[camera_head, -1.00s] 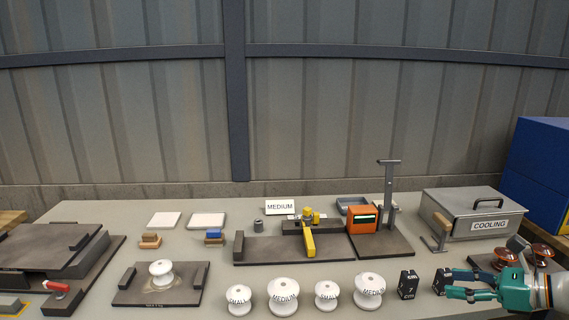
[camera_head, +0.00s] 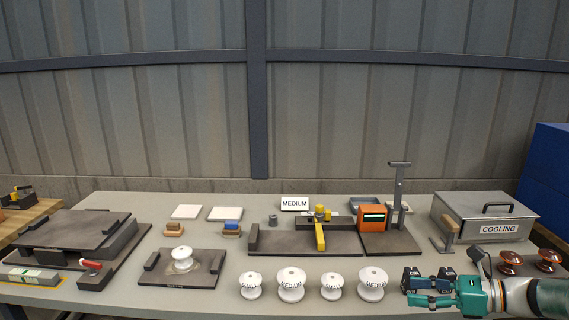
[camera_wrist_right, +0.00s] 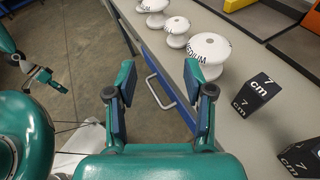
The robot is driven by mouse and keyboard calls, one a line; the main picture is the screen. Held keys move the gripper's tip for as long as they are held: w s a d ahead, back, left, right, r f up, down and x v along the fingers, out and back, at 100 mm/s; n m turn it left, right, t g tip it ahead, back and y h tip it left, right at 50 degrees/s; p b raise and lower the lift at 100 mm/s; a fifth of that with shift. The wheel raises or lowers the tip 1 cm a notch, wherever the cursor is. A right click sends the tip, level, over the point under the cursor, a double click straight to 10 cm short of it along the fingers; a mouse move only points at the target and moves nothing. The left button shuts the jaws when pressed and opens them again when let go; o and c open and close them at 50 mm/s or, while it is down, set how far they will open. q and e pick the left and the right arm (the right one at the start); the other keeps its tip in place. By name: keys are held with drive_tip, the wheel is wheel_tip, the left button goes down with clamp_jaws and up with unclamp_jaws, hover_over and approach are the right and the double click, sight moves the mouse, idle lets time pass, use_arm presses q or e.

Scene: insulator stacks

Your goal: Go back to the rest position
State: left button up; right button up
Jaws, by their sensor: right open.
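My right gripper (camera_head: 412,291) reaches in from the right at the table's front edge. In the right wrist view its two fingers (camera_wrist_right: 158,82) are spread with nothing between them. Two black blocks marked 7 cm (camera_wrist_right: 256,95) stand beside it on the table, apart from the fingers; in the head view it partly covers them. A green gripper, apparently my left one (camera_wrist_right: 44,78), shows small at the left of the right wrist view, over the floor. Its jaw state is unclear.
White insulators (camera_head: 291,285) stand in a row along the front edge, left of my right gripper. Brown insulators (camera_head: 510,263) and the COOLING box (camera_head: 486,215) are at the right. A drawer handle (camera_wrist_right: 160,92) shows below the tabletop. Floor space in front is open.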

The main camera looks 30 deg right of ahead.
drive_tip(key=w+a+f+n+g+y+p, duration=0.1)
drive_tip(key=w+a+f+n+g+y, duration=0.2)
drive_tip(key=a, duration=0.4)
drive_tip(key=a+f+g+p, duration=0.1)
drive_tip(key=a+f+g, duration=0.1)
drive_tip(key=a+f, duration=0.45)
drive_tip(key=w+a+f+n+g+y, duration=0.2)
drive_tip(key=a+g, duration=0.1)
drive_tip(key=a, duration=0.6)
drive_tip(key=s+a+f+n+g+h+p, duration=0.3)
drive_tip(key=s+a+f+n+g+h, duration=0.55)
drive_tip(key=s+a+f+n, duration=0.8)
drive_tip(key=w+d+f+n+t+h, duration=0.1)
drive_tip(key=w+f+n+t, duration=0.2)
drive_tip(key=f+n+t, duration=0.2)
drive_tip(key=shift+w+d+n, duration=0.15)
drive_tip(key=shift+w+n, duration=0.1)
drive_tip(key=shift+n, duration=0.6)
